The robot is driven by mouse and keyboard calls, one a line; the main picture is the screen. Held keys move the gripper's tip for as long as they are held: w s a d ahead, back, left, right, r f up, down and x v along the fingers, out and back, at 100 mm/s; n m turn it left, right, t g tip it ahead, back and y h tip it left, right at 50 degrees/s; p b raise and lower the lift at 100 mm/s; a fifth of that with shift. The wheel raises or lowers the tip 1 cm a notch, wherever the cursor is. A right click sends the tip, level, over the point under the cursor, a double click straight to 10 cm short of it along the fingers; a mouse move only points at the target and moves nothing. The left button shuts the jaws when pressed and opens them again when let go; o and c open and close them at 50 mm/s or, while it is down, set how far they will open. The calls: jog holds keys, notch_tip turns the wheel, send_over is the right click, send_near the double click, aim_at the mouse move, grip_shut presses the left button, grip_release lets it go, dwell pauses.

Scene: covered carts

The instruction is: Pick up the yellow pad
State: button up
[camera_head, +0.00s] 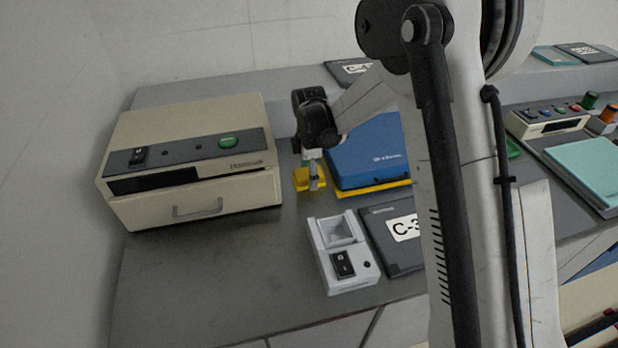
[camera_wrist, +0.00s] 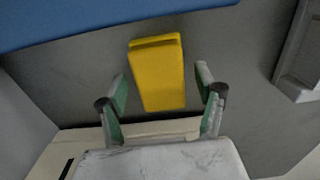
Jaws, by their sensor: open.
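The yellow pad (camera_head: 303,181) is a small block lying on the grey cart top, between the beige drawer unit and the blue box. In the wrist view the yellow pad (camera_wrist: 158,75) lies between and slightly beyond my fingertips, with a gap of grey surface on each side. My gripper (camera_wrist: 162,86) is open, with its green-padded fingers on either side of the pad. In the head view my gripper (camera_head: 313,176) is over the pad and hides part of it. I cannot tell the exact height of the fingers above the surface.
The beige drawer unit (camera_head: 190,160) stands left of the pad. The blue box (camera_head: 368,152) on a yellow base stands close at right. A white device (camera_head: 341,285) and a dark C-3 binder (camera_head: 385,250) lie in front. The cart's front left is clear.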

jog(key=c, duration=1.4)
jog(key=shift+o, duration=0.2)
jog(key=shift+r, duration=5.05)
